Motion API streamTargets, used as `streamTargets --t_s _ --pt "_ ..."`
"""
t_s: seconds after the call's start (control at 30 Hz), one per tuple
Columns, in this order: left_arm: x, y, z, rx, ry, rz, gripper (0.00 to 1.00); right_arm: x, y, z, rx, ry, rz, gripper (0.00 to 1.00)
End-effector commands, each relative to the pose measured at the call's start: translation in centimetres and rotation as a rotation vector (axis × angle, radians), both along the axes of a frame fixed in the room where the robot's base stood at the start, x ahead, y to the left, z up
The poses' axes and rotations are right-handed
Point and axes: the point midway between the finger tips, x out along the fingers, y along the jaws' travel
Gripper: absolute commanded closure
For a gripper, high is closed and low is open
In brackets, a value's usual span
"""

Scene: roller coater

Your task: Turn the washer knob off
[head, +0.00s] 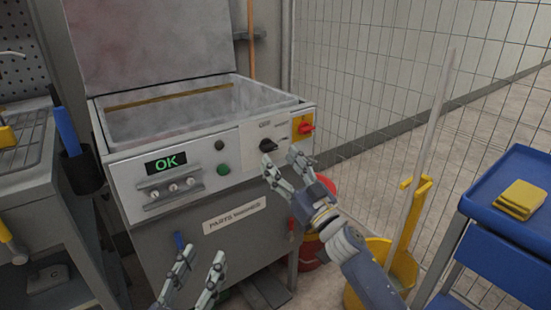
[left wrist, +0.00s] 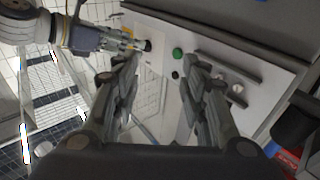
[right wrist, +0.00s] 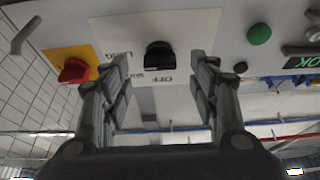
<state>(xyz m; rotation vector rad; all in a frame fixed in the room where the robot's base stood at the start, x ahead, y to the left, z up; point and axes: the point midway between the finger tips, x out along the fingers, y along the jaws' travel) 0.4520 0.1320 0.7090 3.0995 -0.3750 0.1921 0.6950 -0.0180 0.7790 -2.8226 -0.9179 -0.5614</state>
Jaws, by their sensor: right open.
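The parts washer (head: 171,218) has a front panel with a black washer knob (head: 267,146), right of centre. In the right wrist view the knob (right wrist: 158,55) lies between the fingertips, with an upside-down OFF label below and to its right. My right gripper (head: 281,157) is open just in front of the knob, one finger on either side; I cannot tell whether they touch it. My left gripper (head: 203,256) is open and empty, low in front of the washer. The left wrist view shows its spread fingers (left wrist: 160,66) and the panel beyond.
A red switch (head: 306,128) on a yellow plate is close right of the knob. A green button (head: 223,169) and an OK display (head: 166,162) are to the left. A yellow bucket (head: 402,270) and blue cart (head: 510,205) stand right; a bench (head: 30,190) stands left.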

Motion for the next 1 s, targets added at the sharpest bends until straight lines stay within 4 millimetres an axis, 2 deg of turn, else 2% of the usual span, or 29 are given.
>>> streamTargets --t_s 0.1,0.3,0.67,0.8,0.87,1.0 --pt "-0.2 -0.2 1.4 -0.02 -0.076 -0.004 0.6 1.2 0.8 0.5 0.001 -0.002 0.0 0.45" --pt "-0.5 -0.3 2.9 -0.041 -0.152 -0.009 0.6 2.1 1.6 1.0 0.0 0.0 0.0 0.45" --pt "-0.6 -0.3 3.4 -0.046 -0.171 -0.01 0.6 2.4 1.7 1.2 -0.001 0.001 0.0 0.45" --pt "-0.6 -0.3 3.3 -0.046 -0.17 -0.01 0.6 2.3 1.7 1.2 -0.001 0.001 0.0 0.77" --pt "-0.6 -0.3 3.3 -0.046 -0.17 -0.01 0.6 2.3 1.7 1.2 -0.001 0.001 0.0 0.89" --pt "-0.6 -0.3 3.3 -0.046 -0.17 -0.01 0.6 2.3 1.7 1.2 -0.001 -0.001 0.0 0.89"
